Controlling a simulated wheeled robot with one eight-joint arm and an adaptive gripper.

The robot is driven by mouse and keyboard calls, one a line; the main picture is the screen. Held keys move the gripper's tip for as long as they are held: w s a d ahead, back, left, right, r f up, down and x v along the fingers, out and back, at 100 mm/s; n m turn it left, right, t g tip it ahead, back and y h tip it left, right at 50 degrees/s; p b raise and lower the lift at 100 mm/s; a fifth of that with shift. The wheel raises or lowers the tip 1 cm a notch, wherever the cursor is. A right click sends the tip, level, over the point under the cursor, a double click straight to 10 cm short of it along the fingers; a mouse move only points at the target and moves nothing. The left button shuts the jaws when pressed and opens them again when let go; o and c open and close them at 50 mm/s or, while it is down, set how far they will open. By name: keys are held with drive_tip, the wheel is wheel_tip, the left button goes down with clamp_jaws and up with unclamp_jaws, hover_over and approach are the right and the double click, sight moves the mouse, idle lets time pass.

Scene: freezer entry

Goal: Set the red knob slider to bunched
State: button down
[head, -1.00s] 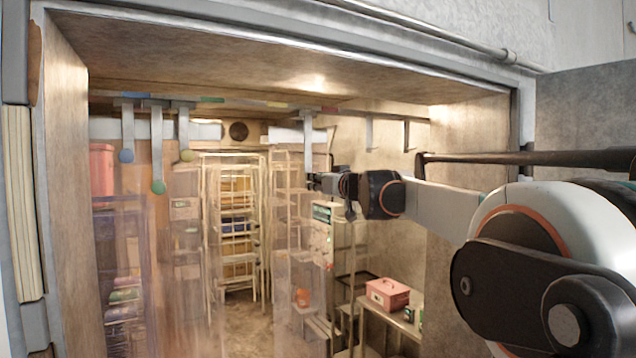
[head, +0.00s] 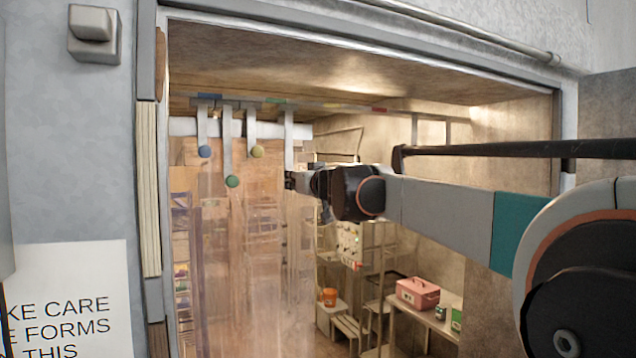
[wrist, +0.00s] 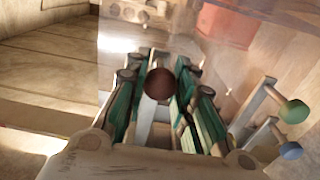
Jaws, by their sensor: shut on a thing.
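The red knob (wrist: 159,83) shows dark red between my gripper's fingers in the wrist view. Its grey slider arm (head: 289,142) hangs from the ceiling rail in the head view, just right of the green rail mark (head: 275,100). My gripper (head: 288,181) is shut on the knob at the arm's lower end and hides it in the head view. To its left hang the yellow knob (head: 257,152), green knob (head: 232,181) and blue knob (head: 205,151) on their own arms. Clear strip curtains hang below them.
A yellow mark (head: 333,106) and red mark (head: 380,110) lie farther right on the rail. The right of the doorway is open, with a pink box (head: 417,292) on a shelf. A dark bar (head: 480,149) runs above my arm. The left door frame (head: 150,180) borders the opening.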

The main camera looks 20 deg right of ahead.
drive_tip(key=a, duration=0.4)
drive_tip(key=shift+s+a, duration=0.1)
drive_tip(key=shift+a, duration=0.2)
drive_tip(key=c, duration=1.3)
unclamp_jaws()
drive_tip(key=shift+a, duration=0.1)
drive_tip(key=shift+c, duration=0.2)
drive_tip(key=shift+o, duration=0.2)
drive_tip(key=shift+a, duration=0.15)
drive_tip(key=shift+d, duration=0.2)
drive_tip(key=s, duration=0.7)
drive_tip(key=shift+s, duration=0.35)
